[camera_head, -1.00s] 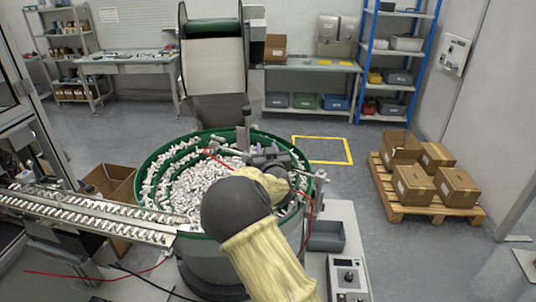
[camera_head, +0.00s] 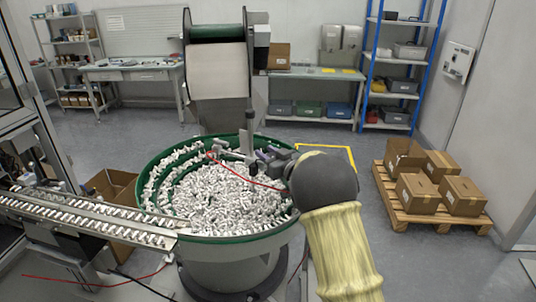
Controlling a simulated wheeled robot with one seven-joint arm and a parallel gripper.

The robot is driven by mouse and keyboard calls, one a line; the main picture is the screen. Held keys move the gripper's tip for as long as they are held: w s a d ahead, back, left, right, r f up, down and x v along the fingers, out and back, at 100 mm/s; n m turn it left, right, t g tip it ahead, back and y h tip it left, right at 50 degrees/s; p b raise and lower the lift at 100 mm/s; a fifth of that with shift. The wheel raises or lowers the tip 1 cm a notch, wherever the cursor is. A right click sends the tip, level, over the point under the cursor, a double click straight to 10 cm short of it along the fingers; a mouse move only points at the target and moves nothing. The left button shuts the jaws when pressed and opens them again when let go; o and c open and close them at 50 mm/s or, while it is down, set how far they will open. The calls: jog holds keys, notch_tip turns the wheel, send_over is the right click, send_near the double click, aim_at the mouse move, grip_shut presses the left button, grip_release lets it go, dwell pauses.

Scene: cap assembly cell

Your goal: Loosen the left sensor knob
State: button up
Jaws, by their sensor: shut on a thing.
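The green-rimmed feeder bowl (camera_head: 208,240) is full of small white and metallic caps. A grey sensor bracket (camera_head: 246,142) stands at its back right rim, with a thin red cable (camera_head: 240,175) running over the caps. My gripper (camera_head: 256,160) is small and dark at this bracket, in front of my round grey wrist. It is shut on the left sensor knob, which the fingers hide. I cannot make out the knob's own shape or turn.
A metal track (camera_head: 90,215) carrying caps leads left from the bowl. A hopper (camera_head: 218,80) rises behind it. An open cardboard box (camera_head: 115,188) stands left of the bowl. A pallet (camera_head: 425,212) with cartons is at the right.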

jog(key=o, duration=1)
jog(key=shift+c, duration=0.2)
jog(key=shift+r, duration=0.1)
notch_tip(320, 180, up, 10)
jog(key=shift+f+b, duration=0.1)
jog(key=shift+b, duration=0.45)
